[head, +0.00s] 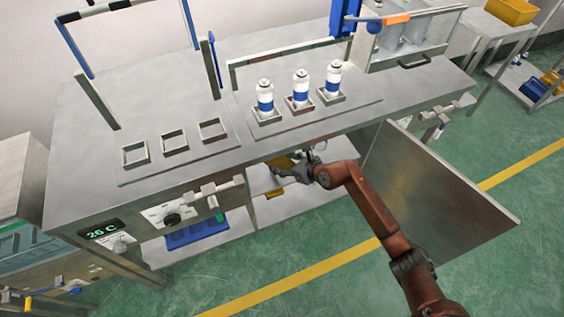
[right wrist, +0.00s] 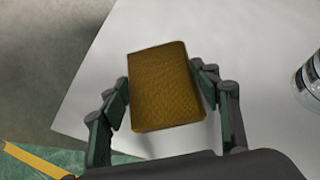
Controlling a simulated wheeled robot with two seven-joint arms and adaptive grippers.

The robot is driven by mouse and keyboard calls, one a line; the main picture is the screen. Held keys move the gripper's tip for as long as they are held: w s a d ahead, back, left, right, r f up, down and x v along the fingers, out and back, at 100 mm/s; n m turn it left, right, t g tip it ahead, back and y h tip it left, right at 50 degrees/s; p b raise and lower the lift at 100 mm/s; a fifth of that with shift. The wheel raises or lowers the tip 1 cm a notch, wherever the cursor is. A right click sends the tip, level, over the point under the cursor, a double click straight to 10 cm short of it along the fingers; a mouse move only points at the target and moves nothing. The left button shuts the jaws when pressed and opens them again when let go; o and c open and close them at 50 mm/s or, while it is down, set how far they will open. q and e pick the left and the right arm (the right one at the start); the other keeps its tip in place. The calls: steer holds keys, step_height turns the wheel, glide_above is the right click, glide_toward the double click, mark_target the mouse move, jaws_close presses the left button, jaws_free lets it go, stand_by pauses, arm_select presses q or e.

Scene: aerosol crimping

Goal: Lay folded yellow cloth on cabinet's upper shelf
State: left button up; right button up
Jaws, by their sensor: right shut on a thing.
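The folded yellow cloth (right wrist: 165,88) is a small, thick, brownish-yellow block between the fingers of my right gripper (right wrist: 163,92) in the right wrist view. In the head view my right gripper (head: 291,171) reaches under the tabletop into the open cabinet, and a bit of the cloth (head: 279,162) shows by its fingers. A pale flat surface, seemingly the upper shelf (right wrist: 255,45), lies beneath the cloth in the right wrist view. I cannot tell whether the cloth touches it. My left gripper is out of view.
The open cabinet door (head: 440,190) stands out to the right of my right arm. The tabletop (head: 90,150) overhangs the cabinet and carries three white-and-blue bottles (head: 301,90). A metallic cylinder (right wrist: 313,80) stands at the wrist view's right edge. A blue crate (head: 195,233) sits low at left.

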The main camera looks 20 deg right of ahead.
steer(key=shift+r, duration=0.1)
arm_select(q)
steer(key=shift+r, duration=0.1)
arm_select(e)
steer(key=o, duration=1.2)
steer(key=shift+f, duration=0.2)
steer(key=shift+c, duration=0.2)
steer(key=shift+r, duration=0.1)
steer(key=shift+r, duration=0.15)
steer(key=p+v, duration=0.3)
steer(key=v, duration=0.3)
steer(key=shift+w, duration=0.1)
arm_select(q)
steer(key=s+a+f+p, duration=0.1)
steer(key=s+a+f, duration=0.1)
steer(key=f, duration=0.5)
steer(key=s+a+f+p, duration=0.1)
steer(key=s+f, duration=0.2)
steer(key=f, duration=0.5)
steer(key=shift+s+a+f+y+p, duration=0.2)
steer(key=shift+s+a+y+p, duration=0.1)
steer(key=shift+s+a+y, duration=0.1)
arm_select(e)
steer(key=v, duration=0.6)
